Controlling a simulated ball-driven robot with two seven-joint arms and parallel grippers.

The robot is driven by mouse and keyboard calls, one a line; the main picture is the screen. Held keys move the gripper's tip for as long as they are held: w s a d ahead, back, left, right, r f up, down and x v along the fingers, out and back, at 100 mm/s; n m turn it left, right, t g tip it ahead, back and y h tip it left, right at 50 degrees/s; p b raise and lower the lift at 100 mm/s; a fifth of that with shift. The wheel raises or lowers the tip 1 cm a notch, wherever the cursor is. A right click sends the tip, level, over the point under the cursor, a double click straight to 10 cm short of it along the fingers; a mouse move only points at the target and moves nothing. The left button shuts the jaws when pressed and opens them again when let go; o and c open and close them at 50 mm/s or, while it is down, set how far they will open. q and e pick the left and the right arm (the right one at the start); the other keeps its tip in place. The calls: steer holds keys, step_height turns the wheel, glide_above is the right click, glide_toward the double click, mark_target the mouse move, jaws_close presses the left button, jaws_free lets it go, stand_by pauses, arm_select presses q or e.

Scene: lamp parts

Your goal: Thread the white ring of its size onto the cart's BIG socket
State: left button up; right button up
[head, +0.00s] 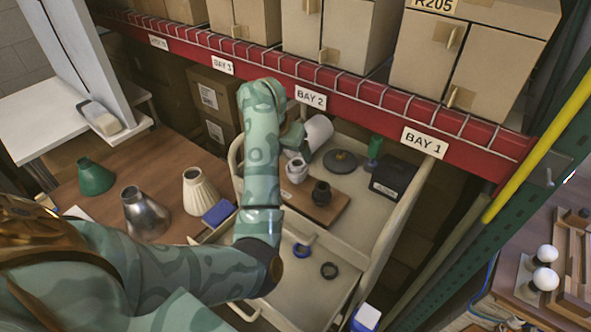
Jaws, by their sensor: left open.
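A wooden board (327,206) on the cart bears a black socket (321,193) and, behind it to the left, a whitish ring-shaped piece (296,170). I cannot tell whether that piece is a loose white ring, a ring around the big socket, or a socket itself. My left arm reaches over the cart, and its open gripper (291,153) is just above and behind the whitish piece, small and partly hidden by my forearm. I cannot tell whether they touch. My right gripper is out of view.
The cart's upper tray also has a dark disc (340,161), a white cylinder (318,131), a green piece (375,147) and a black box (392,178). Lampshades (146,212) stand on the left table. A red shelf beam (366,114) runs behind the cart.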

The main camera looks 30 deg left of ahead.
mark_target(295, 162)
arm_select(q)
steer(key=b+x, duration=0.2)
steer(key=x, duration=0.4)
steer(key=shift+f, duration=0.3)
steer(key=shift+w+f, duration=0.25)
steer(key=shift+f, duration=0.25)
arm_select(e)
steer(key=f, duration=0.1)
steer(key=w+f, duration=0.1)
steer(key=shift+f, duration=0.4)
arm_select(q)
steer(key=c, duration=1.2)
steer(key=shift+r, duration=0.15)
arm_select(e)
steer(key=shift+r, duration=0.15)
arm_select(q)
steer(key=shift+r+p, duration=0.3)
steer(key=shift+p, duration=0.05)
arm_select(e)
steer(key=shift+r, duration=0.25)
arm_select(q)
steer(key=shift+w+r, duration=0.1)
steer(key=shift+r, duration=0.1)
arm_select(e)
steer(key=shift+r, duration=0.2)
